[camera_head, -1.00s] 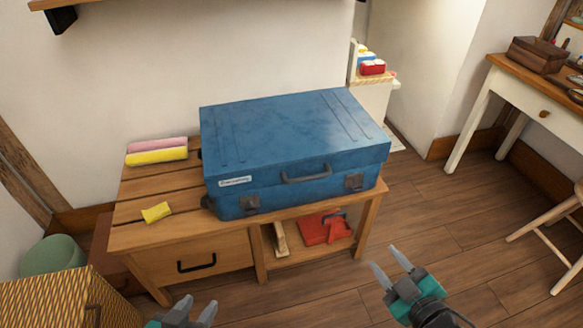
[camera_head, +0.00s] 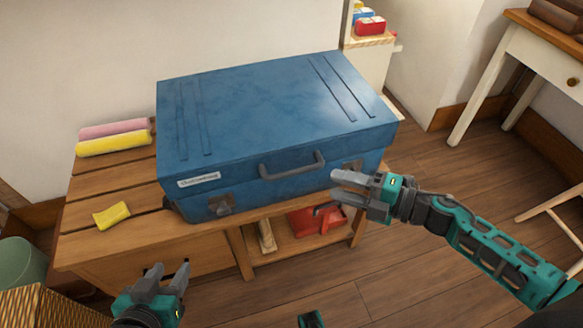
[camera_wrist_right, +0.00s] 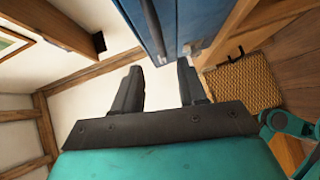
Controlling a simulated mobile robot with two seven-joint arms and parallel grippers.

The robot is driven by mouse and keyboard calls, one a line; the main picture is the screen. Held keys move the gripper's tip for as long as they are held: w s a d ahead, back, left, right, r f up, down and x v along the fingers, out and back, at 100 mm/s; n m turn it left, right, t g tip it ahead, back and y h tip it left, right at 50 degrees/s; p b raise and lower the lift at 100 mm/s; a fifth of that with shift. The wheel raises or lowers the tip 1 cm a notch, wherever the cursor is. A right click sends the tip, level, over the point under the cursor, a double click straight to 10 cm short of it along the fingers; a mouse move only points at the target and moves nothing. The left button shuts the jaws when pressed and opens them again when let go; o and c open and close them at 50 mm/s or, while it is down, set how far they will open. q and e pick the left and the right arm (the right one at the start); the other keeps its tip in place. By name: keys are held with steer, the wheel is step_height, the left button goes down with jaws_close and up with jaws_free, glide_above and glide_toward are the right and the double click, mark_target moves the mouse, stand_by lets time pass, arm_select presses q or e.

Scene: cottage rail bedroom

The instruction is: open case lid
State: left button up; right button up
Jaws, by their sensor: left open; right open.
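The blue case (camera_head: 270,115) lies with its lid down on the wooden bench (camera_head: 90,232). A grey handle (camera_head: 291,165) is on its front, with a metal latch (camera_head: 221,204) at left and another at right, partly hidden by my right gripper. My right gripper (camera_head: 342,185) is open and empty in front of the case's right latch; I cannot tell whether it touches. In the right wrist view its fingers (camera_wrist_right: 160,85) are apart, with the blue case (camera_wrist_right: 182,22) just beyond them. My left gripper (camera_head: 168,275) is open and empty, low in front of the bench's left drawer.
Pink and yellow rolls (camera_head: 113,137) and a yellow cloth (camera_head: 112,215) lie on the bench left of the case. A red item (camera_head: 315,221) is on the shelf below. A wicker box (camera_head: 40,300) stands at front left.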

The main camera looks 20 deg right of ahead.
mark_target(300, 173)
steer(key=b+x, duration=0.1)
steer(key=x, duration=1)
steer(key=shift+w+a, duration=0.15)
steer(key=shift+w, duration=0.05)
jaws_close()
